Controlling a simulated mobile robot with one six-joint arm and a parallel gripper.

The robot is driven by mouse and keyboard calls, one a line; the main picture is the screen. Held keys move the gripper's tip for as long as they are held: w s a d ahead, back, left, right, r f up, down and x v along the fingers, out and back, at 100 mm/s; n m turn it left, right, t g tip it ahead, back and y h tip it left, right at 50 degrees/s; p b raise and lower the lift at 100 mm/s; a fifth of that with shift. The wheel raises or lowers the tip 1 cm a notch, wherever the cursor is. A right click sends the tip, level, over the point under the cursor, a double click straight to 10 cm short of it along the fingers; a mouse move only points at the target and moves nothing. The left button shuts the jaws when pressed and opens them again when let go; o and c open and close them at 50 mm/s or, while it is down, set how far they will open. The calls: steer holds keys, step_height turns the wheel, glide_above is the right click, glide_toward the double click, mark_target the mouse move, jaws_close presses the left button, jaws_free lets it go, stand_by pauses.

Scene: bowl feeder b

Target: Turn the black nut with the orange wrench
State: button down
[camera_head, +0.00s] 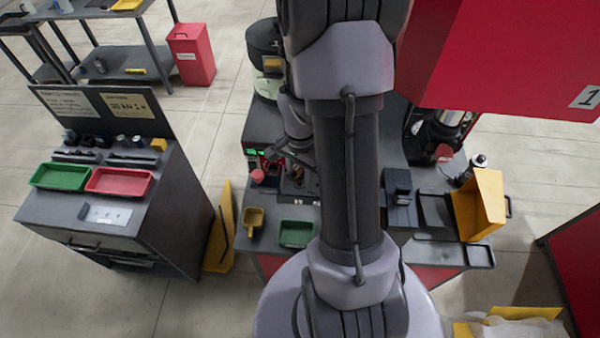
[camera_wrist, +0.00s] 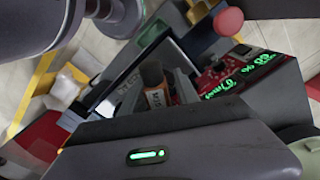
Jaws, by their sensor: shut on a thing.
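My gripper (camera_wrist: 158,92) shows in the wrist view, its dark body across the bottom and its fingers pointing away. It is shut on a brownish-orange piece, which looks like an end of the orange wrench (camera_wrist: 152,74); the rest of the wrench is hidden. In the head view my gripper (camera_head: 283,158) is small and dark, partly behind my arm, over the middle bench. I cannot make out the black nut in either view.
A control box with green digits (camera_wrist: 238,72) and a red button (camera_wrist: 228,21) is close by. The middle bench holds a green tray (camera_head: 296,234), a yellow scoop (camera_head: 253,222) and a black box (camera_head: 400,199). A left cabinet bears a red tray (camera_head: 120,181).

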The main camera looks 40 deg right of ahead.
steer(key=shift+f+b, duration=0.35)
steer(key=shift+b, duration=0.1)
stand_by(0.3)
steer(key=shift+m+b, duration=0.6)
steer(key=shift+m, duration=0.6)
steer(key=shift+n, duration=0.6)
steer(key=shift+r, duration=0.1)
steer(key=shift+r+p, duration=1.75)
steer(key=shift+r, duration=0.7)
